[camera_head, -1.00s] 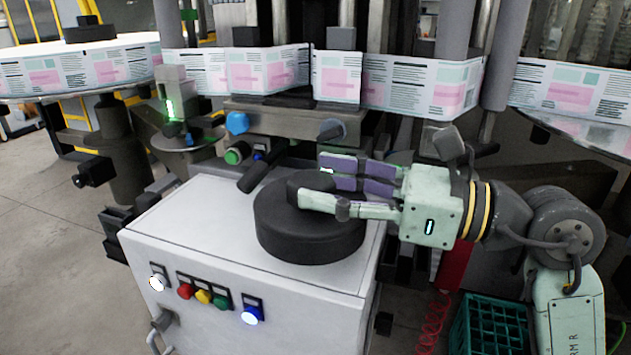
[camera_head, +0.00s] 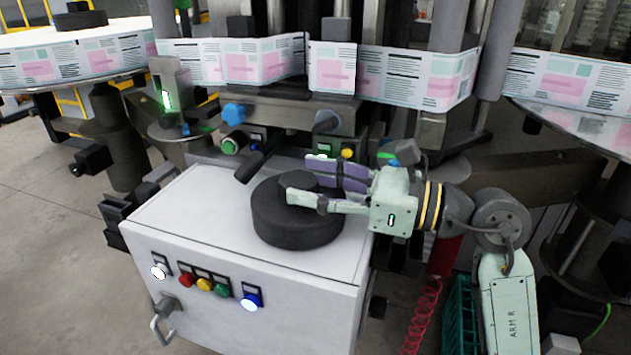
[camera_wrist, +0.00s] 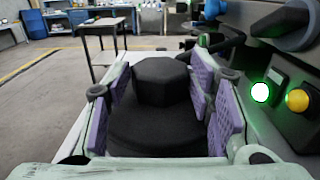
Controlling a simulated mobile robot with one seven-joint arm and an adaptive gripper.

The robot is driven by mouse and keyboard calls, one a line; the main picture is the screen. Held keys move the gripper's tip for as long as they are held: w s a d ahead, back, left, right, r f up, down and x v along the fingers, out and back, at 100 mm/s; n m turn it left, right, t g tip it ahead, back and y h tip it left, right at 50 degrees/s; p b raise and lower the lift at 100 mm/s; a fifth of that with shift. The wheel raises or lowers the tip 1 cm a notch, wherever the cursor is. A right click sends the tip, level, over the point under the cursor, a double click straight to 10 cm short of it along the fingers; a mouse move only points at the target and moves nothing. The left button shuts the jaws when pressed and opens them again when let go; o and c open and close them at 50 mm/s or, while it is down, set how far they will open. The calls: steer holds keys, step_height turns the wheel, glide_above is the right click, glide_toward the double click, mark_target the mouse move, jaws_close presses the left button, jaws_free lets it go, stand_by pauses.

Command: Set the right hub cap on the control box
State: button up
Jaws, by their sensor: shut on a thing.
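The hub cap (camera_head: 285,224) is a thick black disc with a raised knob (camera_head: 300,181) on top. In the head view it is over the white top of the control box (camera_head: 175,213), right of the middle. It looks level and seems to rest on the top, though a small gap beneath it cannot be ruled out. My gripper (camera_head: 318,188) reaches in from the right, with its purple-padded fingers on both sides of the knob, shut on it. In the wrist view the knob (camera_wrist: 163,82) stands between the purple pads, with the disc (camera_wrist: 150,128) below.
The labeller's frame with a green button (camera_head: 231,145) and a dark handle (camera_head: 252,166) stands close behind the box. A printed label web (camera_head: 262,63) runs across above. The left part of the box top is clear. A green crate (camera_head: 459,315) stands at lower right.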

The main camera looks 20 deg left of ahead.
steer(key=shift+f+b, duration=0.25)
steer(key=shift+b, duration=0.05)
steer(key=o, duration=1.4)
steer(key=shift+r, duration=0.1)
steer(key=shift+d+r+p, duration=0.15)
steer(key=shift+r+p, duration=0.05)
steer(key=shift+p, duration=0.2)
steer(key=d+b, duration=0.2)
steer(key=d, duration=0.3)
steer(key=d+b, duration=0.2)
steer(key=d, duration=0.4)
steer(key=shift+s+f, duration=0.15)
steer(key=shift+s, duration=0.05)
steer(key=shift+d, duration=0.4)
